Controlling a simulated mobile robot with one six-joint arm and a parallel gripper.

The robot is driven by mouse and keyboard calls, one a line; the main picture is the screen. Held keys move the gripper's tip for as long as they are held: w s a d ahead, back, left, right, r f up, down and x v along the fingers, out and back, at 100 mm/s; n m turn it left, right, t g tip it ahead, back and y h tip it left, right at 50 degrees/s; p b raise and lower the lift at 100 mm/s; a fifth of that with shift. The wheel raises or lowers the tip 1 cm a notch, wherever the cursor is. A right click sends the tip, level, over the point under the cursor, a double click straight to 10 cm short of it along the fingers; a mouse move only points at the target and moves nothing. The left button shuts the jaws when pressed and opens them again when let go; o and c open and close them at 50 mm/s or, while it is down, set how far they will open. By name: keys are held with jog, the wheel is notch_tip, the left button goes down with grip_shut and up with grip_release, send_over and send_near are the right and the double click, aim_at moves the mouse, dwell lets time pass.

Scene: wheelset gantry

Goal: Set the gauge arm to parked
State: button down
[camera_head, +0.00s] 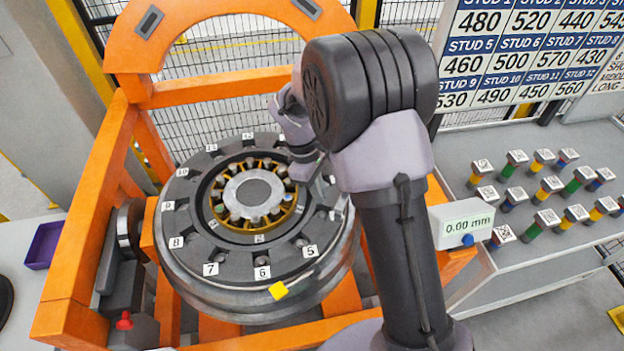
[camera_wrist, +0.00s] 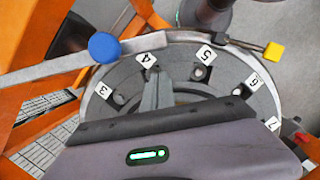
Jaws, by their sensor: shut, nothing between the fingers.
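The gauge arm (camera_wrist: 130,46) shows in the wrist view as a pale grey bar with a round blue knob (camera_wrist: 104,47). A thin dark rod runs right from it to a yellow block (camera_wrist: 273,51) at the wheel's rim. In the head view the yellow block (camera_head: 278,290) is at the front rim, below number 6; my arm hides much of the bar. My gripper (camera_wrist: 152,84) is shut and empty over the numbered ring, near number 4, to the lower right of the blue knob and apart from it. The head view does not show its fingertips clearly.
The wheel (camera_head: 215,285) lies in an orange frame (camera_head: 75,240). A readout (camera_head: 466,223) shows 0.00 mm. Several coloured studs (camera_head: 540,222) stand on the grey bench at right, below a number board (camera_head: 535,60). A red knob (camera_head: 124,322) is at lower left.

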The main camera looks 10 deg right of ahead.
jog(key=shift+s+d+r, duration=0.15)
jog(key=shift+s+d, duration=0.35)
jog(key=shift+d, duration=0.2)
jog(key=shift+s+d+r, duration=0.1)
jog(key=shift+s+d, duration=0.4)
jog(key=shift+d, duration=0.15)
jog(key=s+d+n+p, duration=0.1)
jog(key=s+d+n, duration=0.1)
jog(key=s+d, duration=0.2)
jog(key=s+d+n+t+p, duration=0.1)
jog(key=s+d, duration=0.3)
jog(key=d, duration=0.7)
jog(key=shift+s+d+n+h, duration=0.3)
jog(key=shift+s+n, duration=0.05)
jog(key=shift+n, duration=0.45)
